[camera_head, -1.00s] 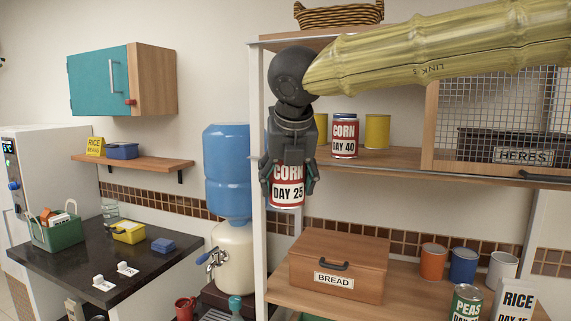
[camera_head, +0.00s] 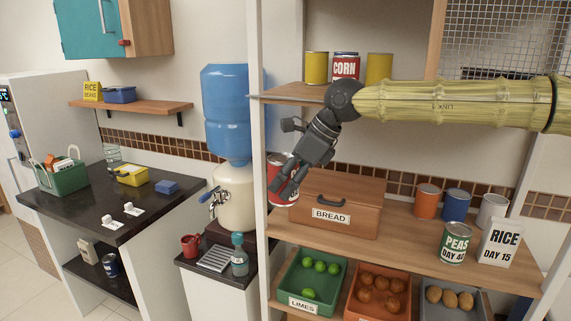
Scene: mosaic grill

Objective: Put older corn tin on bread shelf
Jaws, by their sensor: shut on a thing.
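The Day 25 corn tin (camera_head: 276,184), red and white, is at the left end of the bread shelf (camera_head: 410,252), beside the bread box (camera_head: 342,211). My gripper (camera_head: 290,190) is tilted down to the left and shut on it, hiding much of the tin and its label. I cannot tell whether the tin's base touches the shelf. The other corn tin (camera_head: 345,66) stands on the upper shelf (camera_head: 290,94) between two yellow tins; my arm hides its lower part.
The white shelf post (camera_head: 257,200) is close to the held tin's left. Orange (camera_head: 428,197), blue and white cups, a peas tin (camera_head: 455,243) and a rice box (camera_head: 499,243) stand right of the bread box. Crates of produce sit below. Bare shelf shows before the bread box.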

